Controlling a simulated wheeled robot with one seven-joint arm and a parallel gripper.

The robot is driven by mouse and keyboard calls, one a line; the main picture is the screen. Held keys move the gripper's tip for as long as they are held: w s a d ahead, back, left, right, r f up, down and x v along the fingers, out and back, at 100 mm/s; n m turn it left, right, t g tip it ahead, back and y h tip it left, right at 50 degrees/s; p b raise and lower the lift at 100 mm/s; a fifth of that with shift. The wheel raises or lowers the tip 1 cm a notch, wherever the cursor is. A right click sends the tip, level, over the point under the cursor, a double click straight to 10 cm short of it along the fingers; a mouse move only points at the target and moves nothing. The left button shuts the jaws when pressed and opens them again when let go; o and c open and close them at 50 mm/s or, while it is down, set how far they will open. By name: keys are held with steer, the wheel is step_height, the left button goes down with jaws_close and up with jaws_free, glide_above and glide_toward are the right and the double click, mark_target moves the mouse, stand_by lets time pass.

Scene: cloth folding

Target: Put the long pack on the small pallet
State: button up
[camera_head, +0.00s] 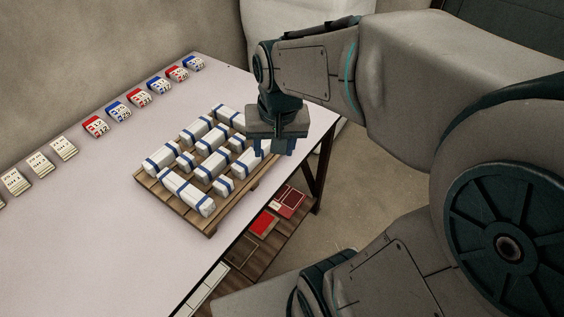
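A small wooden pallet (206,229) lies on the white table, near its right edge. Several white packs with blue bands stand on it, some long and some short. My gripper (275,146) points down over the pallet's far right edge, next to the packs there. It hides part of that corner. Its blue fingers are small and dark, so their gap and anything between them cannot be made out.
The white table (90,240) is clear at the front left. A row of red, blue and white calendar-like blocks (139,97) lines its back edge by the wall. A wooden lower shelf (250,250) holds red and dark flat items. My arm fills the right side.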

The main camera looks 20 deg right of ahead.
steer(key=s+n, duration=0.1)
steer(key=s, duration=0.2)
steer(key=s+n, duration=0.2)
steer(key=s, duration=0.1)
steer(key=shift+a+f+t, duration=0.1)
steer(key=shift+f+t, duration=0.1)
steer(key=shift+t, duration=0.1)
steer(key=p+v, duration=0.3)
steer(key=shift+w+r, duration=0.35)
steer(key=shift+r, duration=0.05)
stand_by(0.3)
